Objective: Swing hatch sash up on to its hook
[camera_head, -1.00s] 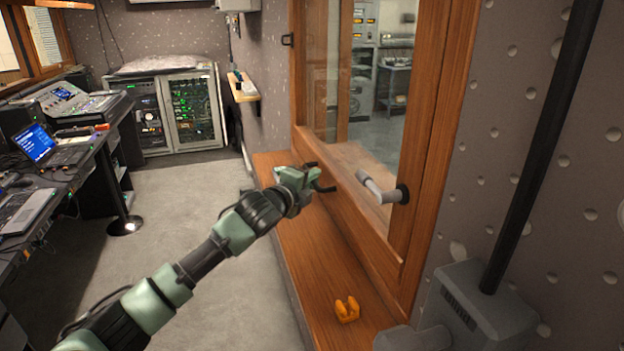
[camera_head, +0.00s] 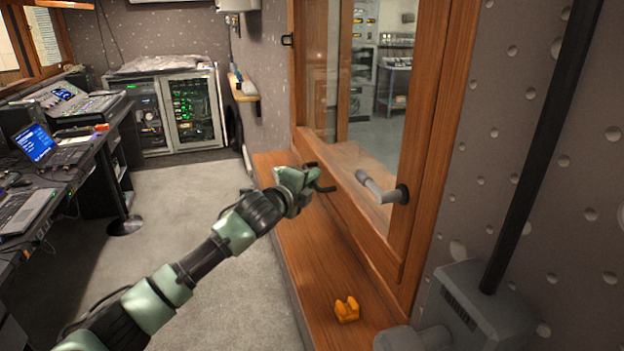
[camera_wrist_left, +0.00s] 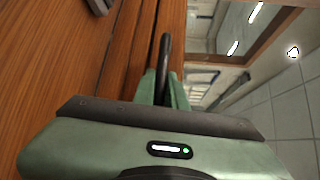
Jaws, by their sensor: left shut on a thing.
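The hatch sash (camera_head: 342,176) is a wood-framed glass panel in a wooden frame in the right half of the head view. It looks down in its frame. A black bar handle (camera_head: 325,188) sits on its lower rail. My left gripper (camera_head: 311,181) is at this handle, shut on it; the wrist view shows the black handle (camera_wrist_left: 164,55) between the green fingers (camera_wrist_left: 163,92). A grey peg with a black round base (camera_head: 378,188) sticks out at the frame's right side. A small black bracket (camera_head: 288,40) is at the upper left. I cannot tell which is the hook. My right gripper is out of view.
A wooden sill (camera_head: 290,235) runs below the hatch, with an orange clip-like piece (camera_head: 347,309) on it. A grey wall box (camera_head: 480,310) with a black pipe stands at right. A desk with laptops (camera_head: 50,165) is at left; the floor (camera_head: 185,210) between is clear.

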